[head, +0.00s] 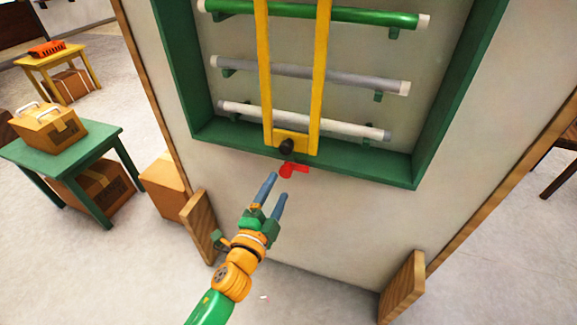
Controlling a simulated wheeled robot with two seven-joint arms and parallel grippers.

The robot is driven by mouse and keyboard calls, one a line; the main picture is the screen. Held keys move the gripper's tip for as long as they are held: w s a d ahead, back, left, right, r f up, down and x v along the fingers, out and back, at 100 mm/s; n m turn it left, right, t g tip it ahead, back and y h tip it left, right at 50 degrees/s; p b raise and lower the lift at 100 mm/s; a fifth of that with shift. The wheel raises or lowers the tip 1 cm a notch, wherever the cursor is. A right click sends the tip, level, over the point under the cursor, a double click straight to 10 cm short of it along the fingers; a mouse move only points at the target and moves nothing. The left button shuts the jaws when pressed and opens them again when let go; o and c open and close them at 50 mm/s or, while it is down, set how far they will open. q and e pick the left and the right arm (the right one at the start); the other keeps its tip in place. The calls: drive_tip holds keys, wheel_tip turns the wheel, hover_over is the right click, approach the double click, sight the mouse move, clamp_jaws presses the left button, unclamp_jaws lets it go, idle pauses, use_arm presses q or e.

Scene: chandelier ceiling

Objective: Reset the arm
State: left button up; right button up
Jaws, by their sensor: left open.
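My left arm comes up from the bottom of the head view. Its left gripper (274,188) is open, with two blue-grey fingers spread apart and nothing between them. The fingertips are close below a small red handle (290,170), which appears just under the green frame. I cannot tell whether they touch it, but a gap seems to show. My right gripper is not in view.
A panel (340,220) carries a green frame (365,171) with horizontal tubes, a yellow bracket (318,75) and a black knob (286,147). Wooden feet (403,287) stand below.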

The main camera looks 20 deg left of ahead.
use_arm(q)
drive_tip(key=s+f+n+g, duration=0.2)
drive_tip(key=s+f+g, duration=0.25)
drive_tip(key=f, duration=0.85)
drive_tip(key=s+f+n+g, duration=0.3)
drive_tip(key=s+f+g, duration=0.15)
drive_tip(key=f, duration=0.75)
drive_tip(key=s+a+f+n+g, duration=0.1)
drive_tip(key=s+f+n+g, duration=0.1)
drive_tip(key=s+f, duration=0.3)
drive_tip(key=s+a+f+n+g, duration=0.1)
drive_tip(key=s+f, duration=0.4)
drive_tip(key=s, duration=0.9)
drive_tip(key=s+a+f+n+g, duration=0.1)
drive_tip(key=s+f+n+g, duration=0.2)
drive_tip(key=s, duration=0.6)
wheel_tip(320, 180, down, 3)
drive_tip(key=shift+s+n+g+y, duration=0.3)
drive_tip(key=shift+s+g, duration=0.1)
drive_tip(key=shift+g, duration=0.6)
